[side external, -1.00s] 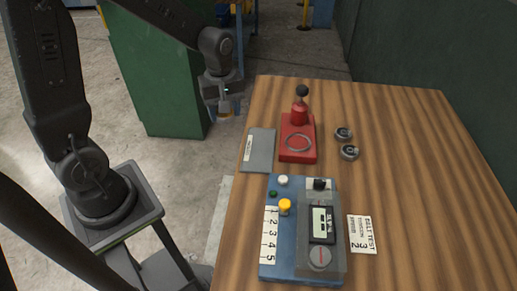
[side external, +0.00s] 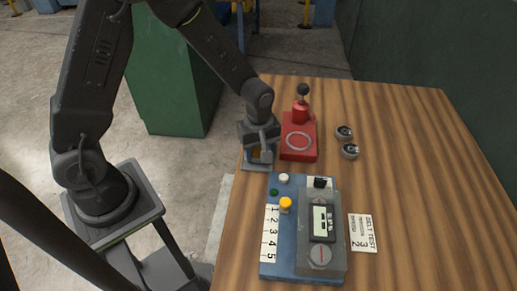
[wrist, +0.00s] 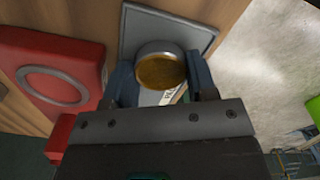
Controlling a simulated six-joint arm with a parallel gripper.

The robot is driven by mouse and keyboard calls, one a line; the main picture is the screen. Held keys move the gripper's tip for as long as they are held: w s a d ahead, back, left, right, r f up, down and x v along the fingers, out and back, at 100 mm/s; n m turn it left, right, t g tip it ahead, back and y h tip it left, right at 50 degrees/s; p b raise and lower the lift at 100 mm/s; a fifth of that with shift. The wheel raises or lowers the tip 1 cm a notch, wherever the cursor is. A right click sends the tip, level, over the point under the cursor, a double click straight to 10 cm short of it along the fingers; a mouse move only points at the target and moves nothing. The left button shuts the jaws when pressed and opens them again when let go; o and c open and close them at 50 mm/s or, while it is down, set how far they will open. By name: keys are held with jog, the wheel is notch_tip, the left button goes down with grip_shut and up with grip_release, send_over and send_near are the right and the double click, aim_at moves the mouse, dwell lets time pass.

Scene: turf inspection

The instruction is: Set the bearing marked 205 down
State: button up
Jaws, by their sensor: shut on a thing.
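My gripper (side external: 260,152) is over the left edge of the wooden table. It is shut on a round metal-rimmed piece (wrist: 160,70) with an amber-brown face. That piece is above the grey plate (wrist: 140,25); whether it touches the plate I cannot tell. The plate also shows in the side view (side external: 250,167), mostly hidden behind my gripper. Two small dark ring-shaped bearings, a far one (side external: 344,132) and a near one (side external: 349,151), lie on the table further right. I cannot read 205 on any of them or on the held piece.
A red fixture (side external: 298,150) with a ring and an upright black-knobbed post (side external: 302,92) stands just right of my gripper. A blue control box (side external: 285,230) is in front, with a card (side external: 362,233) beside it. The table's right side is clear.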

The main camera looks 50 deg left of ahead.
aim_at(258, 152)
jog(key=shift+f, duration=0.1)
jog(key=o, duration=1.1)
notch_tip(258, 152, up, 12)
jog(key=shift+s+a+r+m+t, duration=0.3)
jog(key=shift+s+r+m+t, duration=0.65)
jog(key=shift+s+r+m, duration=1.3)
jog(key=shift+s+a+r+m+t, duration=0.35)
jog(key=shift+s+r+m+t, duration=0.55)
jog(key=shift+s+r+m, duration=1.35)
jog(key=shift+s+a+r+m+t, duration=0.3)
jog(key=shift+s+r+m+t, duration=0.85)
jog(key=shift+s+m, duration=2)
jog(key=shift+s+r+n, duration=0.2)
jog(key=shift+s+n, duration=0.2)
jog(key=shift+n, duration=0.05)
